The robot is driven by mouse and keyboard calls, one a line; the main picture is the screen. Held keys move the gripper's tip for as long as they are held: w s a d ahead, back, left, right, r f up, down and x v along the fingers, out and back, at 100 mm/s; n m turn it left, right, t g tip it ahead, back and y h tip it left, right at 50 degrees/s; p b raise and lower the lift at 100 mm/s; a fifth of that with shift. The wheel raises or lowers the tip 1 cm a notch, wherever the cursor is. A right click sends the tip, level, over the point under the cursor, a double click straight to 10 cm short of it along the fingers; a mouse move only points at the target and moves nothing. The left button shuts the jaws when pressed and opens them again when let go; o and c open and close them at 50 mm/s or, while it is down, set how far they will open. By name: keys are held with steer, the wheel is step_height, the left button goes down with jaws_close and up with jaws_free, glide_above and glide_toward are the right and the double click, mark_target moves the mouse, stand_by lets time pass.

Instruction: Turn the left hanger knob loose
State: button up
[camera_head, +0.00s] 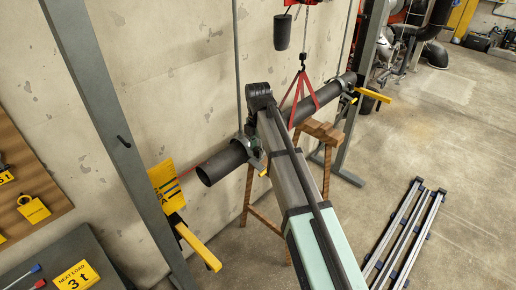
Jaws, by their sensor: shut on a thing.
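A dark pipe (222,164) runs from lower left to upper right along the wall, passing behind my arm. The left hanger (247,146) is a grey clamp around the pipe near its left end, hung from a thin rod. A small yellow part shows just below it; I cannot tell whether this is its knob. My arm rises from the bottom right to a black joint above the left hanger and covers the space beside the clamp. My gripper is hidden behind the arm, so its jaws and what they hold do not show.
Red slings (303,90) from a hoist hook hold the pipe. A wooden trestle (321,131) stands under it. Grey posts (113,130) carry yellow brackets (198,243). A slatted rack (405,234) lies on the floor at right. Open floor lies beyond it.

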steer(key=shift+s+f, duration=0.1)
steer(key=o, duration=1.1)
steer(key=shift+o, duration=0.2)
steer(key=shift+r, duration=0.2)
step_height(320, 180, up, 12)
steer(key=shift+f, duration=0.15)
